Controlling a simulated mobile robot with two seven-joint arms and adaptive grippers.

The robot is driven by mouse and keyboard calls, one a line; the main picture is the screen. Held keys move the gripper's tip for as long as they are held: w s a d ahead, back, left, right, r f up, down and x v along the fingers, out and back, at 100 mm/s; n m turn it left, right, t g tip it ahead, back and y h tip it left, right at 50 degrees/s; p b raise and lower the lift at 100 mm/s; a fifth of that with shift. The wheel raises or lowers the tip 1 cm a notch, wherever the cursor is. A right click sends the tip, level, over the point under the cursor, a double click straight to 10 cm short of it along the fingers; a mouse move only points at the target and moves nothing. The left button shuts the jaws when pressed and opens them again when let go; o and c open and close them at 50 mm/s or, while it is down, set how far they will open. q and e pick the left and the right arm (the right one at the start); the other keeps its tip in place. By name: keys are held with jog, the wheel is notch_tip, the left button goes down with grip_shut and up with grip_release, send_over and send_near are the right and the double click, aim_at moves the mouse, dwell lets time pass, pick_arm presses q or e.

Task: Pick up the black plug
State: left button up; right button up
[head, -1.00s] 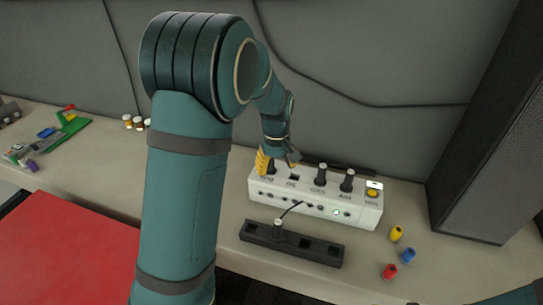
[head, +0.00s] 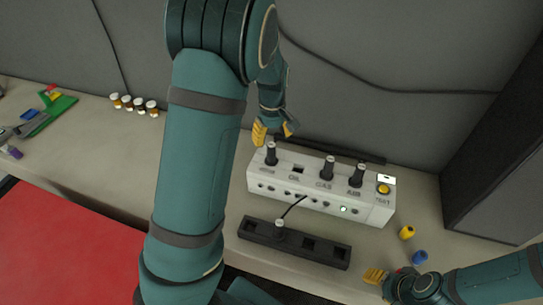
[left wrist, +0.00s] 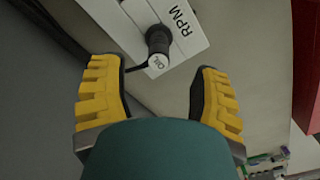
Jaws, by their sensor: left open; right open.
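The white box (head: 340,205) carries several upright black plugs and an empty OIL socket (head: 298,169). The leftmost black plug (head: 271,155) stands at the box's left end. My left gripper (head: 274,129) is open and empty, just above and behind this plug. In the left wrist view a black plug (left wrist: 158,44) with a pale, lettered end stands by the RPM label, between the open yellow fingers and apart from them. Another black plug with a pale top (head: 279,225) and a cable stands in the black strip (head: 258,233). My right gripper (head: 388,276) is open at the lower right.
A yellow cap (head: 407,232) and a blue cap (head: 420,257) sit right of the box. A dark tower (head: 492,150) stands at the right. Several small jars (head: 133,104) stand at the back left. A grey wall closes off the back.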

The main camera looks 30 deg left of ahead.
aim_at(271, 145)
pick_arm(q)
jog(key=shift+w+a+f, duration=0.1)
jog(key=shift+a+f, duration=0.05)
jog(key=shift+f, duration=1.55)
jog(key=shift+w+a+f, duration=0.1)
jog(key=shift+a+f, duration=0.05)
jog(key=shift+f, duration=1.55)
jog(key=shift+c, duration=0.2)
grip_shut()
